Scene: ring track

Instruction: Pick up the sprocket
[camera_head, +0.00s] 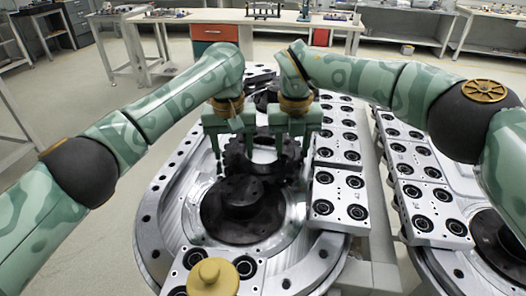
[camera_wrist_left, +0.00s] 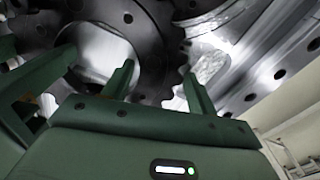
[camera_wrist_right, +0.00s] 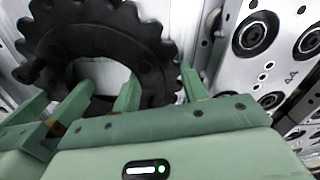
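The sprocket (camera_head: 235,160) is a dark toothed ring with a large central hole, at the middle of the head view, behind a round black hub (camera_head: 243,196). My left gripper (camera_head: 231,160) is at its left side and my right gripper (camera_head: 294,152) at its right side. In the left wrist view, the sprocket (camera_wrist_left: 155,62) has its rim between my left fingers (camera_wrist_left: 158,84). In the right wrist view, the sprocket (camera_wrist_right: 100,30) has its rim between my right fingers (camera_wrist_right: 160,82). Both grippers look open, fingers apart; contact with the rim is unclear.
The silver ring track (camera_head: 165,205) surrounds the hub. Grey carriage blocks with black rollers (camera_head: 338,190) line its right side. A yellow knob (camera_head: 213,277) stands at the front. A second track (camera_head: 430,200) lies further right. Workbenches (camera_head: 270,22) stand at the back.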

